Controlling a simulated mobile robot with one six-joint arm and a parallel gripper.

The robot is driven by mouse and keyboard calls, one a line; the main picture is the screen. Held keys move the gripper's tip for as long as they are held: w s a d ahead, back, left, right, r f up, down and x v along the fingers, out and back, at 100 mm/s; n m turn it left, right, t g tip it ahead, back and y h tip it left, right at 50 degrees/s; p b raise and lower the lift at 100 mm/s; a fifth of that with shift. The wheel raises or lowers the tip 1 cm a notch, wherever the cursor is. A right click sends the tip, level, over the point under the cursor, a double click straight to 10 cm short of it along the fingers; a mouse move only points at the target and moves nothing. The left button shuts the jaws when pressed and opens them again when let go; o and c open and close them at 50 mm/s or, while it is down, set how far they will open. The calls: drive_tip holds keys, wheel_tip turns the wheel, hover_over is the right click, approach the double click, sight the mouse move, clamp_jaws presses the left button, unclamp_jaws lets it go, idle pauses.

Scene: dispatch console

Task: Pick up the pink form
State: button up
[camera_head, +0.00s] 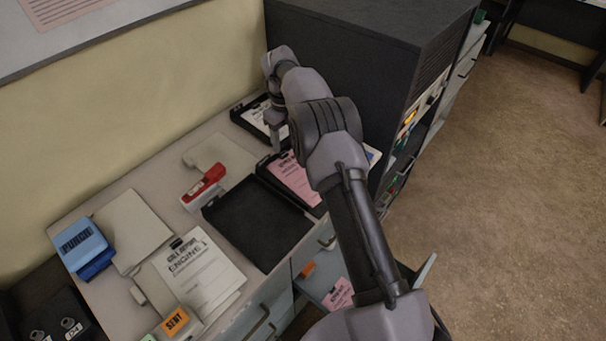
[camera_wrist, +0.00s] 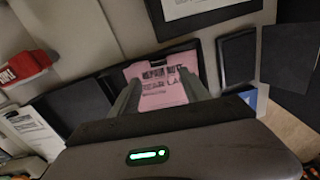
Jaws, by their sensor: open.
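A pink form (camera_head: 297,181) with dark printing lies in a black tray (camera_head: 262,172) on the console top, partly hidden behind my arm in the head view. In the wrist view the pink form (camera_wrist: 163,88) shows between my two fingers, and its near part is hidden by my gripper body. My gripper (camera_head: 277,143) is open and empty near the tray, pointing down. In the wrist view my gripper (camera_wrist: 160,88) has one finger towards each side of the form; I cannot tell its height above it. A second pink paper (camera_head: 340,294) lies in an open drawer.
A black tray with a white form (camera_head: 256,116) sits behind, against the dark cabinet (camera_head: 350,50). An empty black tray (camera_head: 257,222), a red stamp (camera_head: 208,181), a blue PURGE stamp (camera_head: 82,244) and a white form (camera_head: 198,270) are to the left.

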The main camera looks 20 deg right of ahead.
sight(284, 153)
drive_tip(key=f, duration=0.1)
drive_tip(key=f+b, duration=0.1)
drive_tip(key=f, duration=0.3)
drive_tip(key=shift+w+a+f, duration=0.2)
drive_tip(key=shift+w, duration=0.15)
drive_tip(key=shift+r, duration=0.15)
clamp_jaws()
wheel_tip(284, 153, up, 18)
drive_tip(key=p, duration=0.6)
